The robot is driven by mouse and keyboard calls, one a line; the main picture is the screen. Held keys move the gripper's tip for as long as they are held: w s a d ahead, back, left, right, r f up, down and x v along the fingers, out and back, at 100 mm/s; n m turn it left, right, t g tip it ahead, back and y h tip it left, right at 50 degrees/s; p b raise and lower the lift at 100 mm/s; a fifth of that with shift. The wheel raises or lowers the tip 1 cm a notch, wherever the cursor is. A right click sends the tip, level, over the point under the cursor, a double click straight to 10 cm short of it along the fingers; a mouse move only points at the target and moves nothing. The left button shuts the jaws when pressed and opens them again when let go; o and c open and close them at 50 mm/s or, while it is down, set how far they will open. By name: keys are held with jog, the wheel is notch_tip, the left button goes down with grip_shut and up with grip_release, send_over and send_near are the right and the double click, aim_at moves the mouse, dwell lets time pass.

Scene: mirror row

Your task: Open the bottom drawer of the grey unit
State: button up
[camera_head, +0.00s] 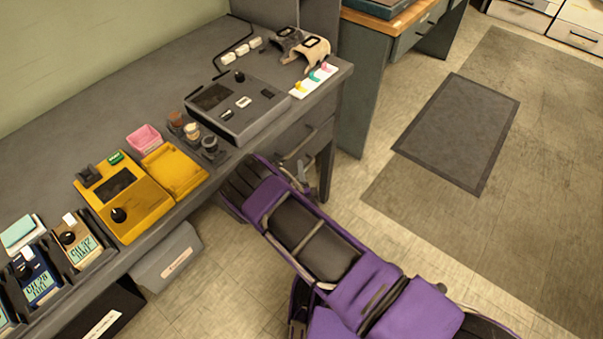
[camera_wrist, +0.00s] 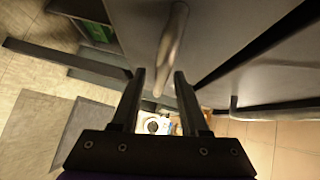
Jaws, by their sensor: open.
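The grey unit (camera_head: 318,117) is under the right end of the grey desk. Its upper visible drawer front carries a silver bar handle (camera_head: 298,146). My purple arm reaches to the unit and hides its lower drawers in the head view. In the wrist view a silver bar handle (camera_wrist: 172,45) stands out from a grey drawer front (camera_wrist: 218,32). My gripper (camera_wrist: 160,75) is open, and the near end of this handle appears between its two fingertips. Contact is not clear. I cannot tell which drawer this handle belongs to.
The desk leg (camera_head: 328,172) stands close to the right of my gripper. Yellow devices (camera_head: 130,200) and a grey device (camera_head: 235,105) lie on the desktop. A grey bin (camera_head: 167,258) is below the desk. The floor around the dark mat (camera_head: 460,132) is clear.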

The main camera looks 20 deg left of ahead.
jog(key=shift+w, duration=0.2)
grip_shut()
dwell(1.4)
